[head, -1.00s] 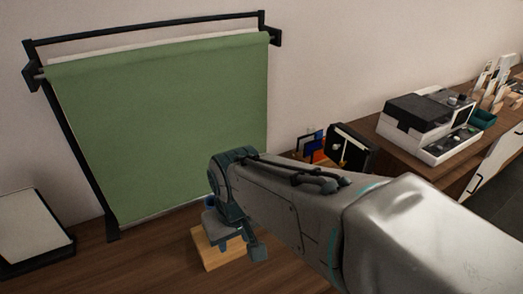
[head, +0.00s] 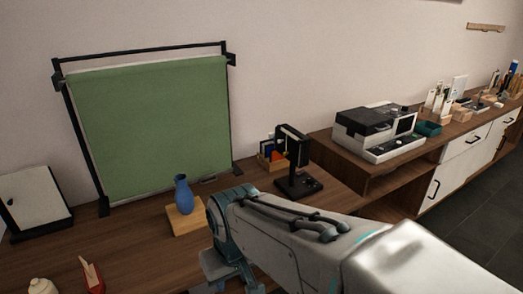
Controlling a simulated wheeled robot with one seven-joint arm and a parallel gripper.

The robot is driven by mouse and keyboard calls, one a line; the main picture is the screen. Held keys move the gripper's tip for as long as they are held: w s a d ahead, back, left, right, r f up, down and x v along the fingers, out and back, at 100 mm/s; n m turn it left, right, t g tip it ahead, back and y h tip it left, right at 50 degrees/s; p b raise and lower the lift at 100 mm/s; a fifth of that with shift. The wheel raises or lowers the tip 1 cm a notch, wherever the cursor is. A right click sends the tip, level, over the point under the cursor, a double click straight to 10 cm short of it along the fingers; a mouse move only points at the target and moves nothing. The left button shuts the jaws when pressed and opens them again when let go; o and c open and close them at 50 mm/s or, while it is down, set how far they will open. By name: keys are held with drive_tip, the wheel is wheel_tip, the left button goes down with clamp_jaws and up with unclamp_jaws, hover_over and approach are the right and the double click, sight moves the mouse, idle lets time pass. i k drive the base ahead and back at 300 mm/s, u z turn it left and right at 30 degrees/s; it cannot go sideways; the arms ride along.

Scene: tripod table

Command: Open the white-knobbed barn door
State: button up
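A black lamp-like stand (head: 298,180) is on the wooden table, right of the green backdrop. Its upright head has a dark flap (head: 304,147) and tiny pale knobs (head: 284,160); which knob is white, and how far the flap is open, are too small to tell. My gripper (head: 228,277) points down at the bottom of the head view, left of and nearer than the stand, apart from it. Its fingers are partly cut off by the lower edge, so I cannot see whether they are open or shut.
A blue vase (head: 182,194) stands on a wooden block (head: 186,220) left of my gripper. A green backdrop (head: 150,125) stands behind. A small box of coloured cards (head: 268,158) is beside the stand. A white-and-black machine (head: 375,133) sits on the right counter.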

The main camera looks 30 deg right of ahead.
sight(280, 136)
drive_tip(key=z, duration=0.7)
drive_tip(key=i, duration=0.65)
drive_tip(key=u, duration=1.5)
drive_tip(key=k, duration=0.95)
drive_tip(key=z, duration=0.85)
drive_tip(key=i, duration=1)
